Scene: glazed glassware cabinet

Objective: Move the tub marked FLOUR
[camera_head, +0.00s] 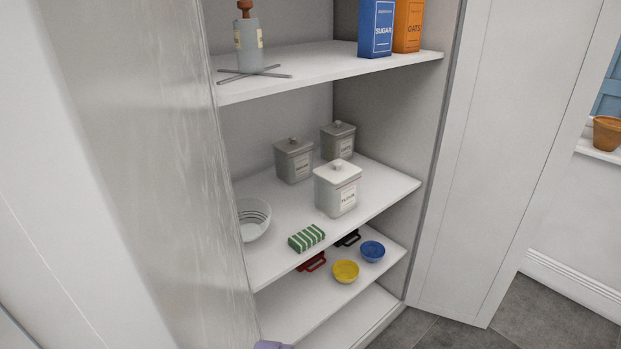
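Three lidded square tubs stand on the middle shelf (385,197) of the open cabinet. A white tub (325,196) with a knobbed lid is at the front right; its label is too small to read with certainty. A grey tub (294,166) stands behind it to the left, and another grey tub (338,148) stands behind to the right. Their labels are also too small to read, so I cannot tell for sure which is marked FLOUR. My gripper is not in view.
A striped bowl (254,222) and green striped block (306,238) share the shelf's left front. Above are a bottle (249,50), blue SUGAR box (376,28) and orange OATS box (408,25). Below are yellow (345,272) and blue (372,251) bowls.

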